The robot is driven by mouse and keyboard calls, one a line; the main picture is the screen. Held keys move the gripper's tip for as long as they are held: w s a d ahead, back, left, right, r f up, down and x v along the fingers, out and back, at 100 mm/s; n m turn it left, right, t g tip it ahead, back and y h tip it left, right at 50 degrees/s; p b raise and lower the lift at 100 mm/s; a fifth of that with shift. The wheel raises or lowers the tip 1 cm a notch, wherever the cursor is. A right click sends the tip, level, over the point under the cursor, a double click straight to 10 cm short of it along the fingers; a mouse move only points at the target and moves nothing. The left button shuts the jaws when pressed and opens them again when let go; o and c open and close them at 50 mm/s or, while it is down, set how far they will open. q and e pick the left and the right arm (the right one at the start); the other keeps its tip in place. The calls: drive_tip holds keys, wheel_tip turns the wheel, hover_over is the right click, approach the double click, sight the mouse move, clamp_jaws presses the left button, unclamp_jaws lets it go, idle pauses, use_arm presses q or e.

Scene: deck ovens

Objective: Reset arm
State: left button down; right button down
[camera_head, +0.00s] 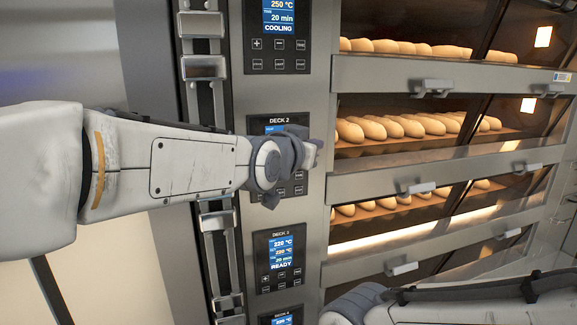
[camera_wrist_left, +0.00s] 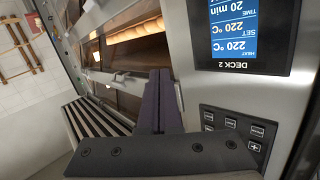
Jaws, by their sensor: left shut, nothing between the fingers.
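My left arm comes in from the left in the head view. Its left gripper (camera_head: 314,147) is in front of the Deck 2 control panel (camera_head: 277,122) and hides part of its display and buttons. In the left wrist view the gripper's dark fingers (camera_wrist_left: 161,78) are together with nothing between them. The Deck 2 panel there (camera_wrist_left: 250,55) appears upside down beside the fingers, its blue screen showing 220 °C, set 220 °C and 20 min. I cannot tell whether the fingertips touch anything. Part of my right arm shows at the lower right; its gripper is out of view.
Glass-fronted oven decks with handles hold rows of bread (camera_head: 405,126) on the right. The top panel (camera_head: 278,38) reads 250 °C, COOLING. The Deck 3 panel (camera_head: 280,258) reads READY. A metal rail (camera_head: 203,68) runs down left of the panels.

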use_arm(q)
drive_tip(key=s+a+f+g+y, duration=0.1)
drive_tip(key=s+f+g, duration=0.3)
drive_tip(key=s+f, duration=0.55)
drive_tip(key=s+a+f+g+y, duration=0.15)
drive_tip(key=s+f+g, duration=0.45)
drive_tip(key=f, duration=0.6)
drive_tip(key=s+a+f+g+y, duration=0.2)
drive_tip(key=s+a+f, duration=0.1)
drive_tip(key=s, duration=0.6)
drive_tip(key=s+a+f+g+y, duration=0.1)
drive_tip(key=s+a+f, duration=0.3)
drive_tip(key=s, duration=0.5)
wheel_tip(320, 180, down, 2)
drive_tip(key=shift+s+m+g+y, duration=0.15)
drive_tip(key=shift+m+g+y, duration=0.2)
drive_tip(key=shift+g, duration=0.55)
drive_tip(key=shift+a, duration=0.1)
